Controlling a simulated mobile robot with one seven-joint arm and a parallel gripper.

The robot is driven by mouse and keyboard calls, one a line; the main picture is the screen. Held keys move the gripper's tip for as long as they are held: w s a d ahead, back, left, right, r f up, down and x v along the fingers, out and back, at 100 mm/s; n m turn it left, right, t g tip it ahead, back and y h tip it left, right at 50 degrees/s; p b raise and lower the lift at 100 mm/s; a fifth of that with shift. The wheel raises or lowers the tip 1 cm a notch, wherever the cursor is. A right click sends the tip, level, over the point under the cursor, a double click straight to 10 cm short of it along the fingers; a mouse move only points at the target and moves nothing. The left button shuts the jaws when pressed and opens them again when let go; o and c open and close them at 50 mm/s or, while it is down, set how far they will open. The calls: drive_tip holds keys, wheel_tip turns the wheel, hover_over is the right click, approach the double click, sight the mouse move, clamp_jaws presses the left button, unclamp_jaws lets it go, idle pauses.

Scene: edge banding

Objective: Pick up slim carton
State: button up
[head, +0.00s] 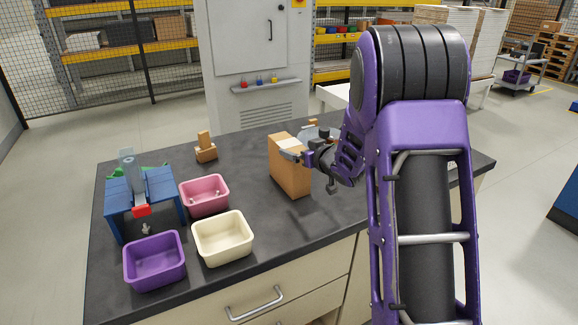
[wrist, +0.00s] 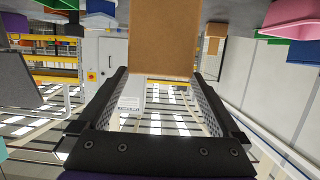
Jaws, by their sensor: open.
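The slim carton (head: 291,170) is a tall brown box with a pale strip on top, standing upright on the dark worktop. My gripper (head: 300,147) is at its upper right side, and one finger overlaps the carton's top edge in the head view. In the wrist view the carton (wrist: 165,35) fills the top middle, just past my open gripper (wrist: 160,75). The carton's near edge is level with the fingertips and lines up with the gap between them. I cannot tell whether either finger touches it.
Pink (head: 204,196), cream (head: 223,238) and purple (head: 155,261) bins stand at the left front. A blue stand (head: 146,200) is beside them. A small wooden block piece (head: 205,149) stands at the back. The worktop between the cream bin and carton is clear.

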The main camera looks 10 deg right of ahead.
sight(292, 145)
drive_tip(key=x, duration=0.5)
drive_tip(key=shift+r, duration=0.15)
clamp_jaws()
